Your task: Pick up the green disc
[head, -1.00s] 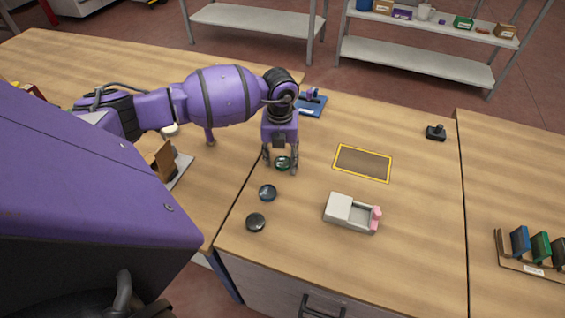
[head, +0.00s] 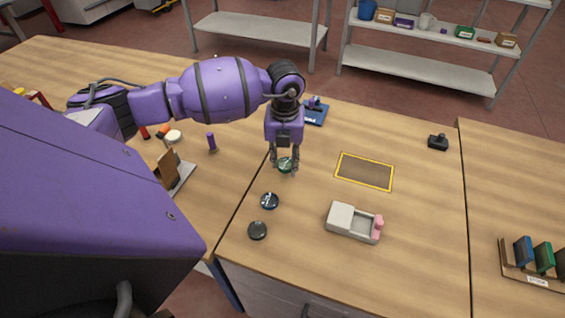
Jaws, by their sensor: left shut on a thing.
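The green disc (head: 285,165) is in the head view, left of the table's middle, between the fingers of my left gripper (head: 285,169). The gripper points down and its two fingers are shut on the disc's sides. I cannot tell whether the disc touches the table or is slightly above it. A blue-rimmed dark disc (head: 269,201) and a dark grey disc (head: 257,230) lie nearer to me in a row with it. My right gripper is not in view.
A yellow-framed rectangle (head: 364,171) is on the table to the right. A grey-white box with a pink part (head: 354,222) stands nearer. A small black device (head: 438,142) is at the far right. A rack (head: 531,279) holds colored plates. A purple cylinder (head: 211,142) stands left.

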